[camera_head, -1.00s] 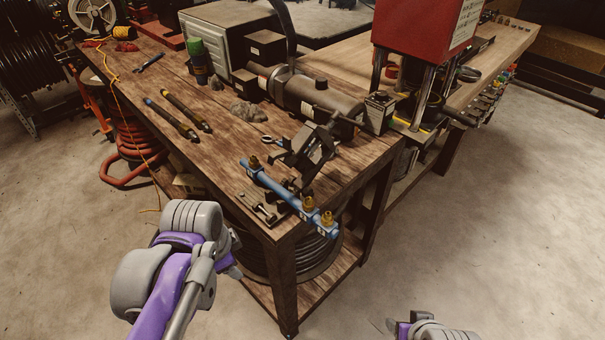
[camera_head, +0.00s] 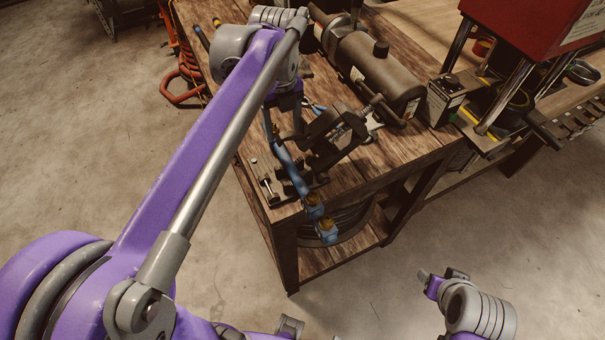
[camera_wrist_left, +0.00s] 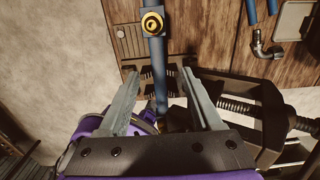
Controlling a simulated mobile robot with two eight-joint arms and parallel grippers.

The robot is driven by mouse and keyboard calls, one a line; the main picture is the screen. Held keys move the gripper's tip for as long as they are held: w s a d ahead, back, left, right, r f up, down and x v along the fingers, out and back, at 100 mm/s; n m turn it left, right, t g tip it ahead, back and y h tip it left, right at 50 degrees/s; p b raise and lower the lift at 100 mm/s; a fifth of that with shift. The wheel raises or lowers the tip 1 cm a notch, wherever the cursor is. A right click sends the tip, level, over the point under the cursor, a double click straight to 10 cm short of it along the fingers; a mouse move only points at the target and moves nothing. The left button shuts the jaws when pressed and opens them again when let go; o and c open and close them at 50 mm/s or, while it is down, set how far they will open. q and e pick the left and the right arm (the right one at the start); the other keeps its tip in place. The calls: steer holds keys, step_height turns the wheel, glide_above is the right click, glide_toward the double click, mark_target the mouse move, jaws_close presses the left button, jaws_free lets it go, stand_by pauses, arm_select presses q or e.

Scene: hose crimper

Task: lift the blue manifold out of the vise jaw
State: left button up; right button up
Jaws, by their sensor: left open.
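The blue manifold (camera_head: 296,176) sits in the dark vise (camera_head: 335,135) at the table corner, its brass-fitted end hanging past the edge. In the left wrist view the manifold (camera_wrist_left: 159,55) runs upright in the picture with a brass fitting near the top. My left gripper (camera_head: 284,108) is above its far end. In the left wrist view the left gripper (camera_wrist_left: 159,76) is open, one finger on each side of the bar, with no clear grip on it. My right gripper (camera_head: 432,283) hangs low off the table at right; its fingers are unclear.
A dark cylinder (camera_head: 375,70) lies behind the vise. The red press (camera_head: 535,30) stands at the right. A small metal fixture (camera_head: 264,182) lies on the table left of the manifold. The floor in front is clear.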

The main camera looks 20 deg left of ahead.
mark_target(283, 151)
arm_select(q)
steer(key=shift+s+a+f, duration=0.1)
steer(key=shift+s+f, duration=0.1)
steer(key=shift+f, duration=1.05)
steer(key=shift+w+f, duration=0.15)
steer(key=shift+f, duration=0.45)
steer(key=f, duration=0.4)
steer(key=shift+a+f, duration=0.2)
steer(key=shift+f, duration=0.1)
jaws_close()
